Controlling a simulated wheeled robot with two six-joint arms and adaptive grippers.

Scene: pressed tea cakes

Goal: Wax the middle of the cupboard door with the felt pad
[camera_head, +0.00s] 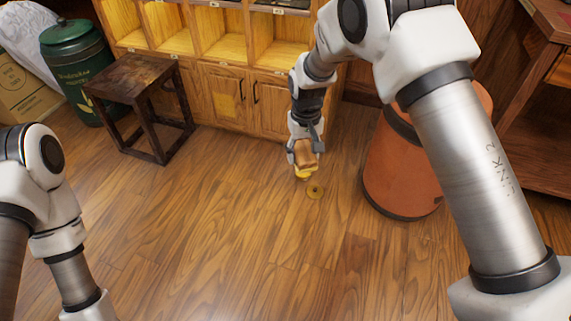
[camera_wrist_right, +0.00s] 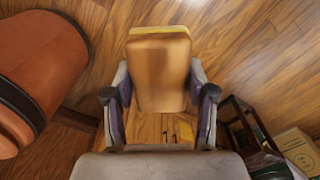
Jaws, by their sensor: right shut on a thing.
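The felt pad (camera_head: 307,158) is a tan-brown block with a yellow face. The pad is apart from the door. My left arm shows at the left, but its gripper is out of view.
A terracotta drum (camera_head: 395,170) stands to the right. A dark stool (camera_head: 135,80) and a green canister (camera_head: 77,60) stand left. The floor before the doors is clear.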

